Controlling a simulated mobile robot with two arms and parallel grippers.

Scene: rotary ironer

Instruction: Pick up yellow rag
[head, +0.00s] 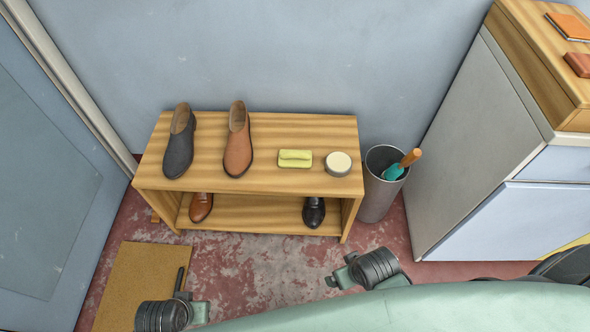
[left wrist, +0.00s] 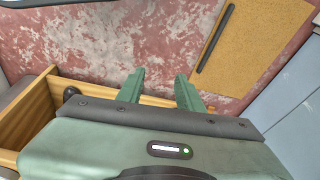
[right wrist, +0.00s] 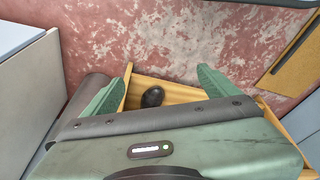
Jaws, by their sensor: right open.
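The yellow rag (head: 295,158) is a small folded yellow-green cloth. It lies flat on top of the wooden shoe bench (head: 265,129), between a brown shoe and a round tin. It does not show in either wrist view. My left gripper (left wrist: 158,75) is open and empty, its fingers apart over the floor and bench edge. My right gripper (right wrist: 165,68) is open wider and empty, with the bench's lower shelf and a dark shoe showing between its fingers. In the head view both wrists are low in front of the bench, well away from the rag.
A dark shoe (head: 180,141) and a brown shoe (head: 238,140) stand left of the rag; a round tin (head: 338,164) is close on its right. A bin (head: 378,196) with an orange-handled tool and a cabinet (head: 470,140) stand right. A mat (head: 135,275) lies at left.

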